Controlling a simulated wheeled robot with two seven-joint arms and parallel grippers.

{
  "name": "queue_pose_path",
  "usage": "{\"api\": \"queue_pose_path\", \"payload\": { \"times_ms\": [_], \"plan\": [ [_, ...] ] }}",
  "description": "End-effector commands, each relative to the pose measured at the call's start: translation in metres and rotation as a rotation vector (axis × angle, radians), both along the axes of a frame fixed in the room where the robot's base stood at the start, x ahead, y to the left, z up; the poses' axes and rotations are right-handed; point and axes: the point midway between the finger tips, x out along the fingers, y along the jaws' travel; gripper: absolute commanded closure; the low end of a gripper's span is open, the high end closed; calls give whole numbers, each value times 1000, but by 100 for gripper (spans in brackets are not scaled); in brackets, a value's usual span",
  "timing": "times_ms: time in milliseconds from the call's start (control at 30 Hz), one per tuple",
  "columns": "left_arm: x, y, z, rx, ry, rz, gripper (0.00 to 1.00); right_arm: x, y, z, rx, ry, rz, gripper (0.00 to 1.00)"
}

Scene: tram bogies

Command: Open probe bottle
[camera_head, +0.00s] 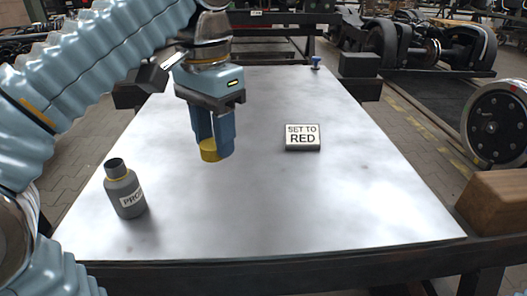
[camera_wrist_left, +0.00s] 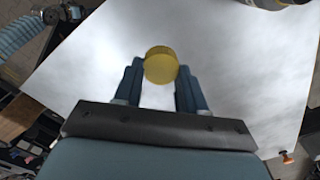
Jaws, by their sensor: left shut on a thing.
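The probe bottle (camera_head: 125,190) is grey with a dark neck and a white label reading "PRO", the rest turned out of sight. It stands upright at the left front of the table, with no cap on its neck. My left gripper (camera_head: 211,150) is shut on a yellow cap (camera_head: 208,152) and holds it above the table, to the right of the bottle and farther back. The yellow cap also shows between the fingertips in the left wrist view (camera_wrist_left: 160,66).
A block marked "SET TO RED" (camera_head: 302,138) sits mid-table. A small blue knob-like thing (camera_head: 316,62) is at the far edge. A brown wooden block (camera_head: 494,202) is beyond the right edge. The table's front right surface (camera_head: 330,210) is clear.

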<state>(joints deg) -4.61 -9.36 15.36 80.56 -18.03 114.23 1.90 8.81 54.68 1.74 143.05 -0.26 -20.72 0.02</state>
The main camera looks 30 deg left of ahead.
Motion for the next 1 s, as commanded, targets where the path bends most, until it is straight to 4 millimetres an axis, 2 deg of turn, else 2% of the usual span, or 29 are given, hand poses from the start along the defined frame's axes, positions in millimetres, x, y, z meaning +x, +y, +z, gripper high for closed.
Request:
{"api": "queue_pose_path", "payload": {
  "times_ms": [300,433,767,900,1000],
  "plan": [
    [84,1,-37,0,6,0,96,0,0,6,0,1,0,10],
    [105,2,-67,0,4,1,96,0,0,0,0,1,0,10],
    [132,2,-99,1,3,0,96,0,0,-2,0,0,0,10],
    [131,2,-122,1,3,1,96,0,0,-7,-1,1,-1,10],
    [131,2,-127,-1,2,1,96,0,0,-8,-1,1,-1,10]
  ]
}}
